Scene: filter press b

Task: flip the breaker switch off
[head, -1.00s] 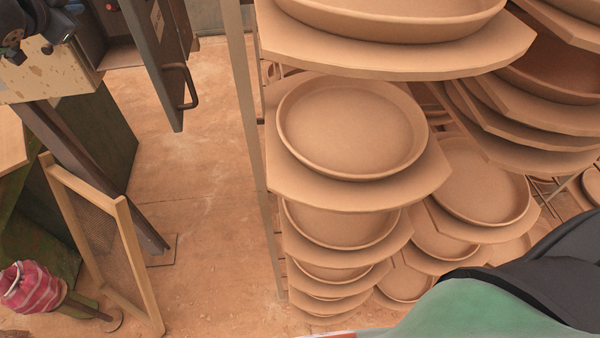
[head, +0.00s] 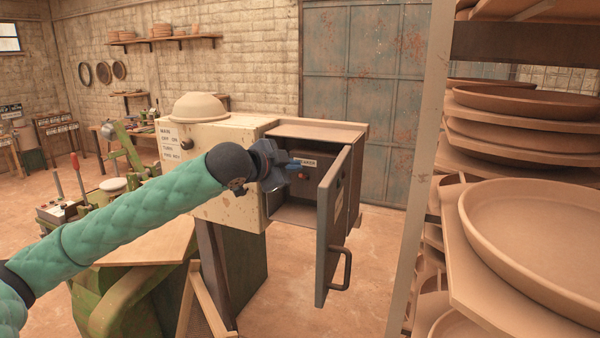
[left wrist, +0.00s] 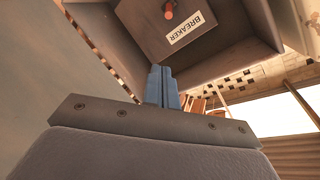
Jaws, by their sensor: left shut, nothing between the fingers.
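The breaker switch shows as a small red-orange lever (head: 303,175) inside the open grey box (head: 375,147), under a label reading BREAKER (head: 306,162). The left wrist view shows the red lever (left wrist: 169,12) at the top edge, next to the upside-down label (left wrist: 190,27). My left gripper (head: 294,163) is at the box opening, in front of and apart from the lever. Its blue fingers (left wrist: 162,86) are shut together with nothing between them. The lever's exact tilt is too small to tell. My right gripper is not in view.
The box door (head: 334,225) stands open to the right, with a handle (head: 344,268) facing out. A cream panel (head: 240,210) adjoins the box on the left, with a bowl (head: 200,107) on top. A rack of clay dishes (head: 540,230) stands at the right.

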